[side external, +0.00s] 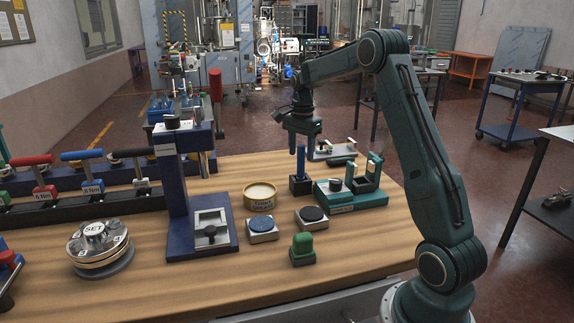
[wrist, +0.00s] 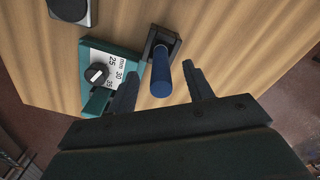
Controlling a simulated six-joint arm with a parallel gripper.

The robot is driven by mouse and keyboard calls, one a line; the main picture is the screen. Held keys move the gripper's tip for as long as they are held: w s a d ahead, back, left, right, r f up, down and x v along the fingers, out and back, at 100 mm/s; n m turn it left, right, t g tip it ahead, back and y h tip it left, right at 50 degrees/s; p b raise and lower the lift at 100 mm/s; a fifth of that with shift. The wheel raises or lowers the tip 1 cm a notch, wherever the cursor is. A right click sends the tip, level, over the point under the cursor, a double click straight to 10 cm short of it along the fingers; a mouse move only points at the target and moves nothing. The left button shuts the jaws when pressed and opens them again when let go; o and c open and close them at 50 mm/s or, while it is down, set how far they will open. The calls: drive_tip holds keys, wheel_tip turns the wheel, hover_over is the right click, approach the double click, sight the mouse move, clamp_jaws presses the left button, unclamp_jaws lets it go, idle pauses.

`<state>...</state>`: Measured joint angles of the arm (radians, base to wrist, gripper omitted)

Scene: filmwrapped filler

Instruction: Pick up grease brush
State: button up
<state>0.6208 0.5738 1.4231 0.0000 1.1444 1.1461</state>
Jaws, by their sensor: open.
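The grease brush appears to be the blue upright handle (side external: 300,160) standing in a small dark square holder (side external: 300,186) near the table's far right edge. Its bristles are not visible. In the wrist view the blue handle (wrist: 161,78) rises from the holder (wrist: 163,42) toward the camera. My gripper (side external: 301,138) is open, pointing down above and around the handle's top. In the wrist view the handle lies between the two fingers (wrist: 162,72), with gaps on both sides; the right finger looks nearer. I cannot tell the exact height overlap.
A teal block with a black dial and mm scale (wrist: 98,73) stands close beside the holder, under the left finger; it also shows in the side view (side external: 350,198). A round tin (side external: 260,196), pads (side external: 312,216) and a blue press stand (side external: 178,190) are to the left.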

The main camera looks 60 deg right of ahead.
sight(301, 162)
drive_tip(key=shift+d+f, duration=0.1)
drive_tip(key=shift+f, duration=2.25)
drive_tip(key=c, duration=1.1)
